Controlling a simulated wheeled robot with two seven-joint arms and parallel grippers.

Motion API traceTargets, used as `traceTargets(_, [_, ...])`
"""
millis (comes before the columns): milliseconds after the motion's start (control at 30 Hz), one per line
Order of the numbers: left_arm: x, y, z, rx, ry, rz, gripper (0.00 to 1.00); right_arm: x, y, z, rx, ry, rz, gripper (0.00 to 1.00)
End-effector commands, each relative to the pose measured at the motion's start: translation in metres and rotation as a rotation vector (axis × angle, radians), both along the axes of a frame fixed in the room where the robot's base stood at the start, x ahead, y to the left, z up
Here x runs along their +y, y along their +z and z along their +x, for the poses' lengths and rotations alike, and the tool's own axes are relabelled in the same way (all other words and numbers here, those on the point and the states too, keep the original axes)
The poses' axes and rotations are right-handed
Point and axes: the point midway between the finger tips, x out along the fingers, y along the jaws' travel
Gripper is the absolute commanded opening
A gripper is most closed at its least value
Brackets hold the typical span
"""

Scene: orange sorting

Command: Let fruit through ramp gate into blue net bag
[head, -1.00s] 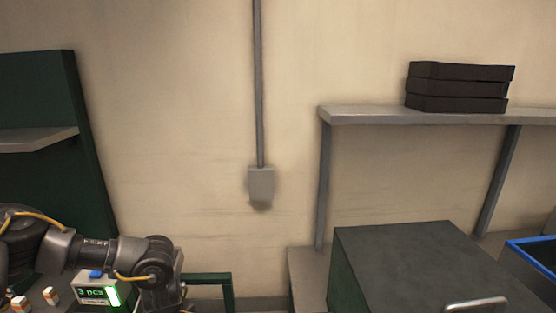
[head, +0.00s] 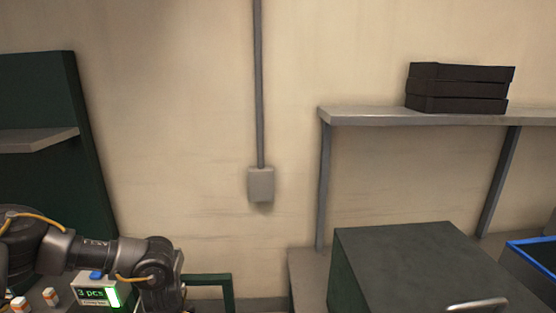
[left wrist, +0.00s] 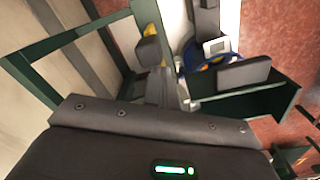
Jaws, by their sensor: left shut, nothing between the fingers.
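My left arm comes in from the left in the head view; its fingers are not clearly visible there. In the left wrist view my left gripper (left wrist: 158,75) is shut and empty, beside dark green frame parts. A blue ring (left wrist: 188,57), which looks like the rim of the blue net bag, is partly hidden behind grey parts, with a little orange-yellow showing inside. A dark green panel (left wrist: 250,98) stands right of the gripper; I cannot tell whether it belongs to the ramp or gate. My right gripper is not in view.
A display box (head: 97,292) reading "3 pcs" stands below my left arm, with small orange-and-white items (head: 50,296) nearby. A dark cabinet (head: 410,260) and a blue-rimmed crate (head: 535,248) are at right. Black trays (head: 460,88) lie stacked on a shelf (head: 410,115).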

Motion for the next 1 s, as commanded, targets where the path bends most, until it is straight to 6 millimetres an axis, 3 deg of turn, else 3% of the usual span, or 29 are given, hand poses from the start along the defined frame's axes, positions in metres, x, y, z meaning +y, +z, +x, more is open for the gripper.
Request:
traceTargets(33, [0.003,-0.009,-0.007,0.019,-0.002,0.007,0.00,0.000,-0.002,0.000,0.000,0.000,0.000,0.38])
traceTargets(1000, [-0.013,-0.009,-0.006,0.019,-0.002,0.007,0.00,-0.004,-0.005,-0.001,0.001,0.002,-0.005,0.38])
